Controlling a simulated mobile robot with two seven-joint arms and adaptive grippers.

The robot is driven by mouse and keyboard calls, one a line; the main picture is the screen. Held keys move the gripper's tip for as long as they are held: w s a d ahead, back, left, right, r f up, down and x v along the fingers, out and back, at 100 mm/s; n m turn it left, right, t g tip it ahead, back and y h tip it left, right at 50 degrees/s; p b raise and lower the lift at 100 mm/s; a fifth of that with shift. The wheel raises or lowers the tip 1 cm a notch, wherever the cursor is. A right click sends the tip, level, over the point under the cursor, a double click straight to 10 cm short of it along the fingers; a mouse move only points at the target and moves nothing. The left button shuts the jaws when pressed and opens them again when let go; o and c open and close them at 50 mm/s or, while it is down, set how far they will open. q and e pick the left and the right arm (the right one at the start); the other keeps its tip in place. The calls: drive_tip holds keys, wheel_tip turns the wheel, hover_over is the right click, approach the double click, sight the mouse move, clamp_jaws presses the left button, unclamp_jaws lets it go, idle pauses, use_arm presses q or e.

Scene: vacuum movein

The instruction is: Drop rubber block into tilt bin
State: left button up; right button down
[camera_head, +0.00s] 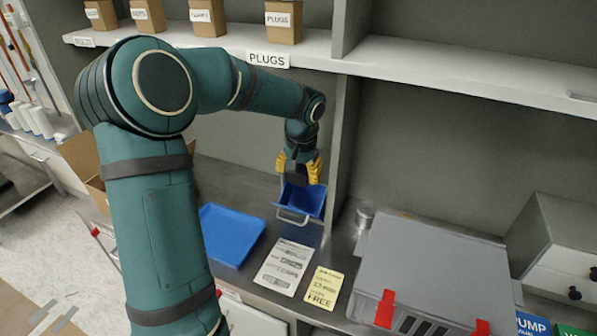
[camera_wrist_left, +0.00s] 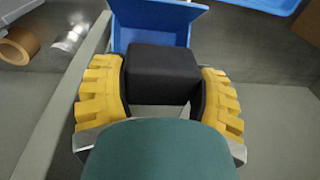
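My left gripper (camera_head: 300,170) has yellow ridged fingers and is over the blue tilt bin (camera_head: 312,203) at the back of the bench. In the left wrist view the left gripper (camera_wrist_left: 161,82) is shut on the black rubber block (camera_wrist_left: 162,70), with a finger against each side. The block hides part of the tilt bin (camera_wrist_left: 190,16), which shows just beyond it. The tilt bin leans in a light metal frame (camera_head: 293,219). I cannot tell from these views whether the block touches the bin. My right gripper is not in view.
A flat blue tray (camera_head: 232,234) and printed sheets (camera_head: 284,266) lie on the bench. A grey case with red latches (camera_head: 425,265) stands to the right. A vertical post (camera_head: 343,150) rises close beside the bin. A shelf (camera_head: 310,50) with cardboard boxes runs above.

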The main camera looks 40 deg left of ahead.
use_arm(q)
drive_tip(key=o, duration=0.5)
drive_tip(key=shift+o, duration=0.2)
drive_tip(key=shift+s, duration=0.1)
